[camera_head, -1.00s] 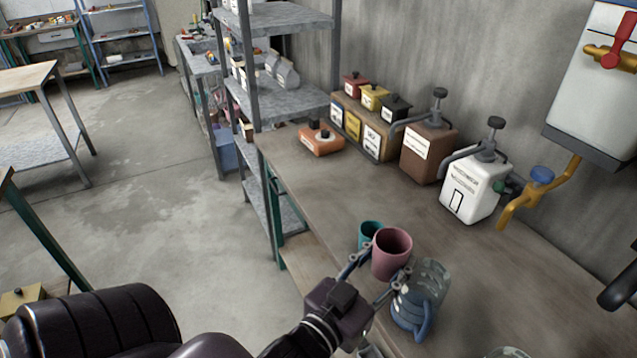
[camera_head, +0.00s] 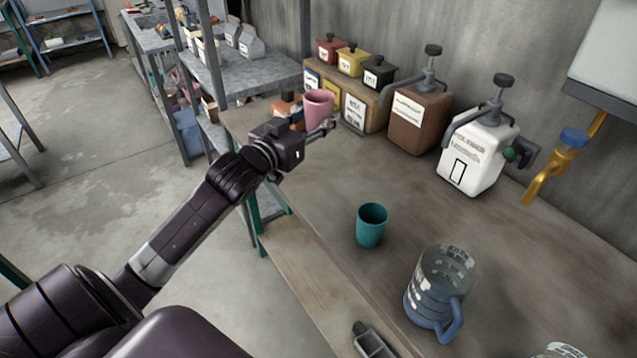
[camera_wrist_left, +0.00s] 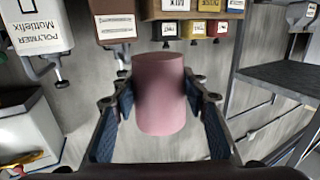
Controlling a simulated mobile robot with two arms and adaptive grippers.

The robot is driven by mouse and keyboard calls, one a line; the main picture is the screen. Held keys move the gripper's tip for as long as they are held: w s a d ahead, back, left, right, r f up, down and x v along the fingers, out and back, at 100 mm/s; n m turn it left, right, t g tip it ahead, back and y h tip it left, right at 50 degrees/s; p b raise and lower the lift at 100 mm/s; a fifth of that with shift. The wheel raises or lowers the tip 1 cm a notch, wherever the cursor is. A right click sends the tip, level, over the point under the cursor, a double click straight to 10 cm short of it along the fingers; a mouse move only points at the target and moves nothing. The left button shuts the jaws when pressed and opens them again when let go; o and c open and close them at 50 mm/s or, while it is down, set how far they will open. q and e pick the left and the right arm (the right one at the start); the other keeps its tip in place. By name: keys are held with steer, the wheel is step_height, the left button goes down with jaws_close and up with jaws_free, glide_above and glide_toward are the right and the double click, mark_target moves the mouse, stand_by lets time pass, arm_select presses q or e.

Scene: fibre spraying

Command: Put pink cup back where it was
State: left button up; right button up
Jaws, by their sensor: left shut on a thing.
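The pink cup (camera_head: 318,108) is held in my left gripper (camera_head: 318,128), above the far end of the workbench by the shelf rack. In the left wrist view the pink cup (camera_wrist_left: 160,95) sits between the two blue-padded fingers of my left gripper (camera_wrist_left: 160,115). In the head view the cup is upright and partly hides the orange box (camera_head: 287,108) behind it. Whether the cup touches the bench cannot be told.
A teal cup (camera_head: 371,228) and a clear blue-based jug (camera_head: 436,290) stand on the workbench (camera_head: 330,185). A brown dispenser (camera_head: 417,120), a white dispenser (camera_head: 476,150) and a box rack (camera_head: 355,105) line the wall. The bench between teal cup and rack is clear.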

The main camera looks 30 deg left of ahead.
arm_select(q)
glide_above(318, 187)
step_height(318, 187, down, 13)
steer(key=shift+w+f, duration=0.1)
step_height(318, 187, down, 4)
steer(key=shift+f, duration=0.2)
arm_select(e)
steer(key=shift+w+a+f, duration=0.1)
steer(key=shift+w+a, duration=0.1)
steer(key=shift+a, duration=0.2)
arm_select(q)
steer(key=o, duration=1.2)
steer(key=shift+f, duration=0.1)
steer(key=shift+c, duration=0.2)
